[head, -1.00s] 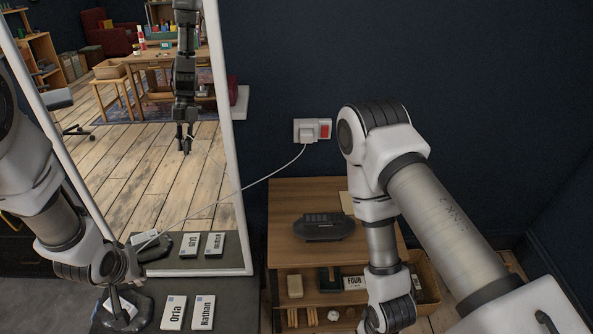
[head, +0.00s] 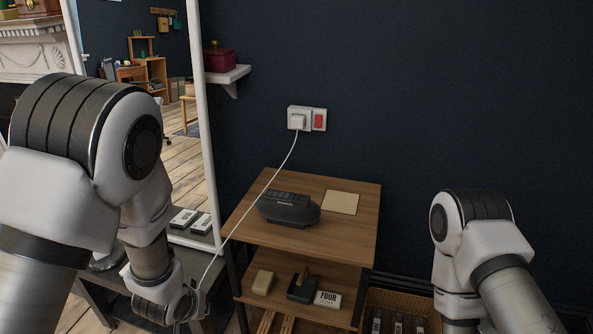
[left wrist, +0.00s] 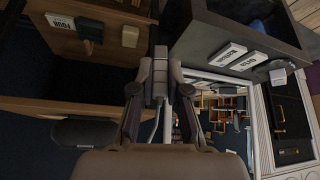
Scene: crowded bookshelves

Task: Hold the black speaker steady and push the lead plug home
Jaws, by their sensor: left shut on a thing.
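The black speaker (head: 288,209) sits upright on the top of a small wooden shelf unit. It also shows, upside down, in the left wrist view (left wrist: 82,133). The white lead (head: 262,192) hangs from a white adapter (head: 297,121) in the wall socket down to my left wrist. My left gripper (left wrist: 160,72) is shut on the lead's plug end, left of and below the speaker and apart from it. In the head view the gripper is cut off at the bottom edge. My right gripper is out of view below the right arm.
A tan card (head: 341,203) lies beside the speaker. The lower shelf holds a beige block (head: 263,282), a dark block (head: 302,287) and a FOUR box (head: 327,299). A mirror frame (head: 206,150) stands at left, and a basket (head: 392,300) stands right of the unit.

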